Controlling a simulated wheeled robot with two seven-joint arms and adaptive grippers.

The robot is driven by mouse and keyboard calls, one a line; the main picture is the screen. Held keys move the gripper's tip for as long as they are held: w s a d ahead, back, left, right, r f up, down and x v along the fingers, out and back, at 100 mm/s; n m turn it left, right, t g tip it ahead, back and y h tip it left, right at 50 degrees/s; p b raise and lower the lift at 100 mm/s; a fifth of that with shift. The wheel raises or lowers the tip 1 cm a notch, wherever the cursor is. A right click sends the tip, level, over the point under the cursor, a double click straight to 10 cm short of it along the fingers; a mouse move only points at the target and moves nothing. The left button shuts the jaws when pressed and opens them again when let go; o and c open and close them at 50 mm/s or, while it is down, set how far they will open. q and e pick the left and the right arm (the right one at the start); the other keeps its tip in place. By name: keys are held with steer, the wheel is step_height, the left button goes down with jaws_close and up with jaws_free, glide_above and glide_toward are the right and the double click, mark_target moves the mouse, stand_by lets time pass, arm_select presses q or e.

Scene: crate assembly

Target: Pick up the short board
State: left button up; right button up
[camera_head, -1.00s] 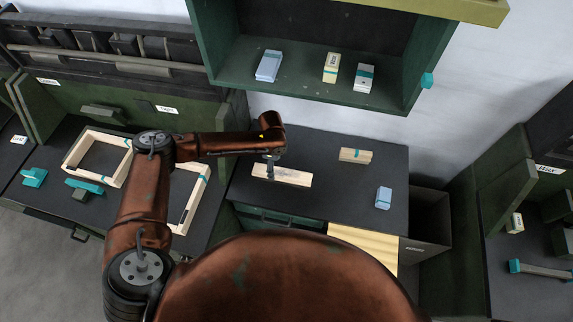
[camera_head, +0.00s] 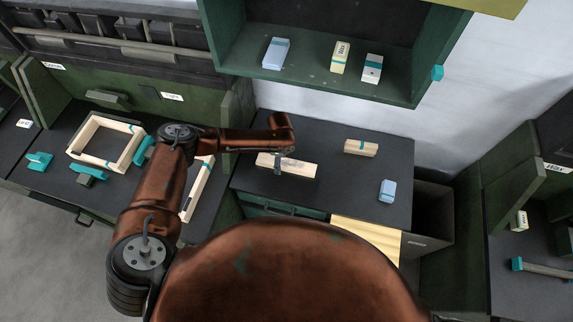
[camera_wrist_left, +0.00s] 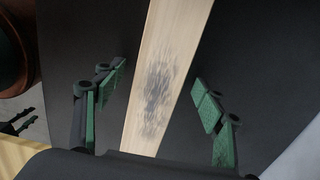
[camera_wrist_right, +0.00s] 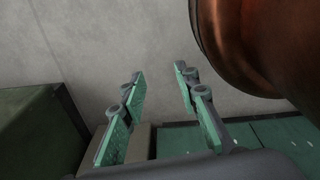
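A pale wooden board (camera_head: 300,170) with a dark smudge lies on the dark middle worktop in the head view. It also runs between my left fingers in the left wrist view (camera_wrist_left: 168,50). My left gripper (camera_head: 277,163) is at the board in the head view. In the left wrist view my left gripper (camera_wrist_left: 158,95) is open, one finger on each side of the board, with gaps on both sides. My right gripper (camera_wrist_right: 160,95) is open and empty in the right wrist view, and is not visible in the head view.
A strapped wood stack (camera_head: 361,148) and a blue-white block (camera_head: 387,190) sit to the right on the worktop. A wooden frame (camera_head: 92,155) and teal tools (camera_head: 90,172) lie on the left bench. A green shelf (camera_head: 330,82) with several small packs overhangs the back.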

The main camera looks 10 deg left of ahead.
arm_select(q)
steer(key=c, duration=1.3)
